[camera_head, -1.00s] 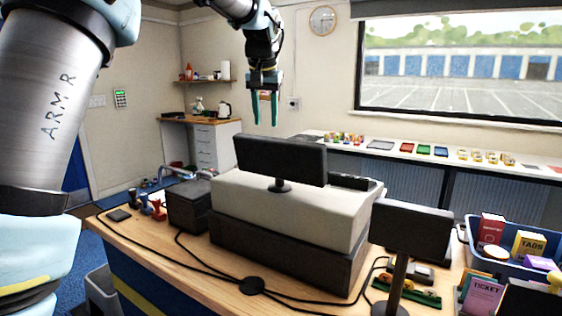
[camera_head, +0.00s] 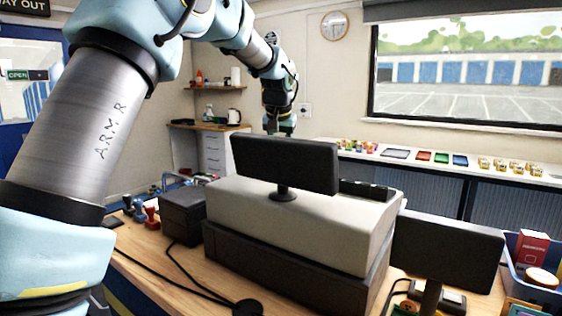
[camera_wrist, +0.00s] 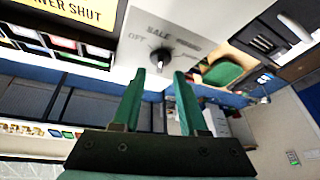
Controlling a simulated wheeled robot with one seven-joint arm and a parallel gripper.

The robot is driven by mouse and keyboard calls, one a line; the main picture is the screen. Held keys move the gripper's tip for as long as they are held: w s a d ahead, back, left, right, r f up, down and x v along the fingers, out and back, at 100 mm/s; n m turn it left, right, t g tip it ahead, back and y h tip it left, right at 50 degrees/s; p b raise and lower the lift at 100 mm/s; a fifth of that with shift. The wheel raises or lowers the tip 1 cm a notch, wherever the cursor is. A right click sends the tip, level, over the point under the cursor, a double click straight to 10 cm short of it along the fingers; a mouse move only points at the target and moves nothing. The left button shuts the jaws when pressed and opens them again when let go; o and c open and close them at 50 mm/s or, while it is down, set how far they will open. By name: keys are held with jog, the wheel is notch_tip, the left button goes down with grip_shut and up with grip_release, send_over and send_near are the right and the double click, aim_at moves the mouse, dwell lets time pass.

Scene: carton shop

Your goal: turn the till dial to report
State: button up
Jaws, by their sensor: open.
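The till (camera_head: 300,216) stands on the wooden counter in the head view, a pale top on a dark base. Its dial (camera_wrist: 160,55) is a small dark round knob on the pale panel in the wrist view. "OFF" is printed to its left and "SALE" above; blurred lettering follows to the right. I cannot tell which mark the knob points at. My gripper (camera_wrist: 160,74) is open, its two green fingers pointing at the dial, one on each side in the picture. Contact is unclear. In the head view, the fingertips are hidden behind the till's screen (camera_head: 285,163).
A second dark screen (camera_head: 446,250) stands at the right, near a blue crate (camera_head: 515,276). A dark box (camera_head: 183,213) and stamps (camera_head: 140,208) stand to the left. Cables cross the counter front. In the wrist view, a yellow sign (camera_wrist: 78,12) lies at upper left.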

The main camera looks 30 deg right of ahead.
jog(key=shift+p+x, duration=0.3)
jog(key=shift+x, duration=1.55)
jog(key=shift+a, duration=0.1)
grip_shut()
